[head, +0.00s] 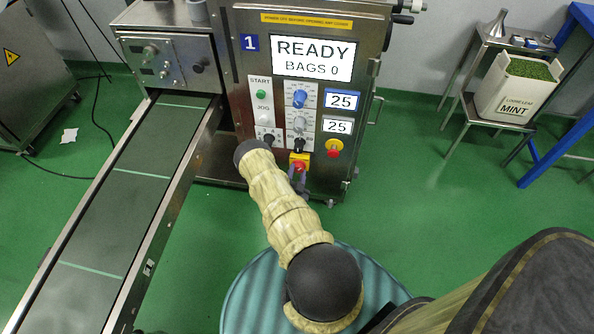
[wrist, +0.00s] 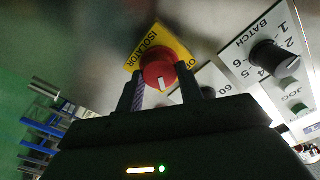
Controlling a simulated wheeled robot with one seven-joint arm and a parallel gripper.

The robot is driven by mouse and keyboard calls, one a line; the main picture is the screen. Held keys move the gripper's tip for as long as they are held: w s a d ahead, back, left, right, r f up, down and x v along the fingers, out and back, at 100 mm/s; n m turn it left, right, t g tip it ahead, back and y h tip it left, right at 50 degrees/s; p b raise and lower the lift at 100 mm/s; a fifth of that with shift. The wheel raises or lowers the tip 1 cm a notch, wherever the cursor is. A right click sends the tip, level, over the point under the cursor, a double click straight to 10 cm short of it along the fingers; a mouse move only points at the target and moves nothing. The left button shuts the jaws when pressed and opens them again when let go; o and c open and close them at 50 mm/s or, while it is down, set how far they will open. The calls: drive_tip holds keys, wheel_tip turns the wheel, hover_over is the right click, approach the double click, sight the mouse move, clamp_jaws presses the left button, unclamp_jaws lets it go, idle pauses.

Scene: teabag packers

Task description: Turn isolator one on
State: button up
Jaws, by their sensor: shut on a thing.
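Machine one (head: 251,43) has a blue 1 plate, and its lit screen (head: 312,59) reads READY, BAGS 0. Its isolator is a red rotary knob (head: 299,167) on a yellow plate (head: 299,157), low on the panel. In the wrist view the red knob (wrist: 158,72) sits between the two fingers of my gripper (wrist: 162,90), which is shut on it. A white mark shows on the knob's lower face. The yellow plate (wrist: 146,48) reads ISOLATOR; its other word is partly hidden. In the head view my gripper (head: 299,180) is small and partly hidden by my arm.
Near the isolator are a red stop button on yellow (head: 334,147), a blue dial (head: 299,98) and the batch dial (wrist: 275,60). A conveyor (head: 125,190) runs along the left. A stand with a mint box (head: 515,88) is at the right. Green floor between is clear.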

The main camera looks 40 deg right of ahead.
drive_tip(key=shift+a+m+p, duration=0.1)
drive_tip(key=shift+m+p, duration=0.3)
drive_tip(key=shift+m, duration=0.4)
drive_tip(key=shift+f, duration=0.1)
drive_tip(key=o, duration=1)
